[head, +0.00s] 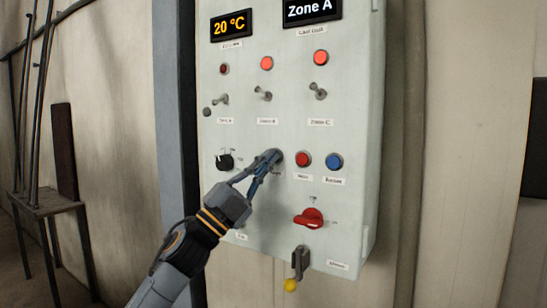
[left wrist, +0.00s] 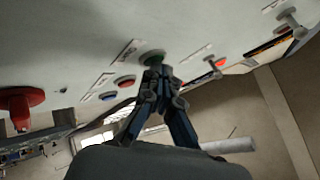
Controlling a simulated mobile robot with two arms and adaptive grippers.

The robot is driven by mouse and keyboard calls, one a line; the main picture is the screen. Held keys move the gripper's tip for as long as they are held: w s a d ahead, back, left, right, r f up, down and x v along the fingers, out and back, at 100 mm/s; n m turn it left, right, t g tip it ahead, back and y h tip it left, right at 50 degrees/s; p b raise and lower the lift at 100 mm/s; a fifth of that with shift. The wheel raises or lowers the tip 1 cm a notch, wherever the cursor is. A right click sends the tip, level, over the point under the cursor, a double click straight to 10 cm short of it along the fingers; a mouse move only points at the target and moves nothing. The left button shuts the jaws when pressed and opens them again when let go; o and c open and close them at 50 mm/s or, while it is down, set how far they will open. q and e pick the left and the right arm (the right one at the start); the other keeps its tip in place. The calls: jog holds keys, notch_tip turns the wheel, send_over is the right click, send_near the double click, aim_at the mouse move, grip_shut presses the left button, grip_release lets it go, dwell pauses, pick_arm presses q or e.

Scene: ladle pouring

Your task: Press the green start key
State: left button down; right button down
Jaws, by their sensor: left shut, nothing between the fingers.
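The green key (left wrist: 152,57) shows in the left wrist view as a round button on the pale control panel (head: 350,130). My left gripper (head: 270,159) is shut and empty, its fingertips at the panel in the key's place. In the left wrist view the fingertips (left wrist: 157,72) overlap the key's lower edge; whether they touch it or press it in, I cannot tell. In the head view the fingers hide most of the key. My right gripper is in neither view.
A red button (head: 303,159) and a blue button (head: 334,161) sit right of the key. A black knob (head: 225,161) is left. A red rotary handle (head: 309,217) and a yellow-tipped lever (head: 291,285) are below. Several toggle switches and lit red lamps are above.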

pick_arm(q)
jog(key=shift+s+a, duration=0.5)
jog(key=shift+s, duration=0.15)
dwell(0.3)
jog(key=shift+s+a+p, duration=0.3)
jog(key=shift+s+a, duration=0.45)
jog(key=shift+s, duration=0.25)
jog(key=shift+s+a+p, duration=0.3)
jog(key=shift+s+a, duration=0.4)
jog(key=shift+s, duration=0.3)
